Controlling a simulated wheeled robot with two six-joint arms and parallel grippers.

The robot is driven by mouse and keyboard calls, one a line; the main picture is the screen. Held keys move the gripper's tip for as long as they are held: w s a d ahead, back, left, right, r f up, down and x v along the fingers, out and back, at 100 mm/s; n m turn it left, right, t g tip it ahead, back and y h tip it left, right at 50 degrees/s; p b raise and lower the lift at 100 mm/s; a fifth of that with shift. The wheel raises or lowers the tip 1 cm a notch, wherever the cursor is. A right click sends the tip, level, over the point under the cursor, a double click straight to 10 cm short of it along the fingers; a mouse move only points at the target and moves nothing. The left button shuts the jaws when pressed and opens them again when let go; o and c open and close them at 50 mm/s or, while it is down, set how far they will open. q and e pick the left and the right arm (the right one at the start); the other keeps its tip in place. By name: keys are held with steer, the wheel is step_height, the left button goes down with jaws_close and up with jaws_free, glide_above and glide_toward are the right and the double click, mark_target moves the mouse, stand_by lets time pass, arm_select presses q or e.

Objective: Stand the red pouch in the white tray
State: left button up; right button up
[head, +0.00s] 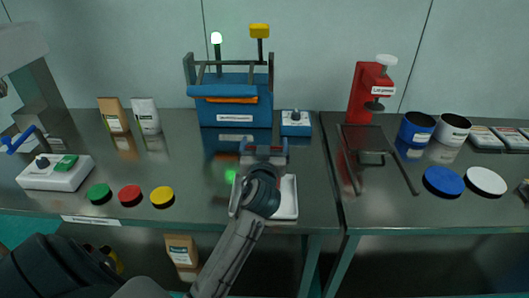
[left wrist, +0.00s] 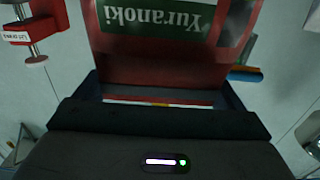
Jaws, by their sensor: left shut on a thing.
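My left gripper (head: 263,150) is shut on the red pouch (left wrist: 150,72), which fills the top middle of the left wrist view. The pouch has a green label reading "Yuranoki", upside down in that view. In the head view the gripper and wrist hide most of the pouch. The white tray (head: 288,211) lies on the bench below, partly covered by my left arm. The gripper is over or just beyond the tray's far end. I cannot tell whether the pouch touches anything. My right gripper is not in view.
The blue sieve machine (head: 235,110) and a small blue-and-white control box (head: 296,123) stand behind. A red press (head: 370,92) stands right, with a dark rack (head: 376,160) before it. Red (head: 129,193) and yellow (head: 162,196) discs lie left of the tray.

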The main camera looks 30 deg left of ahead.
arm_select(q)
step_height(320, 180, down, 3)
steer(key=shift+f, duration=0.2)
steer(key=shift+f, duration=0.1)
steer(key=o, duration=1.3)
steer(key=shift+c, duration=0.2)
steer(key=shift+s+d, duration=0.1)
steer(key=shift+s, duration=0.05)
steer(key=b+v, duration=0.2)
steer(key=v, duration=0.9)
steer(key=shift+s+d, duration=0.25)
steer(key=shift+s, duration=0.1)
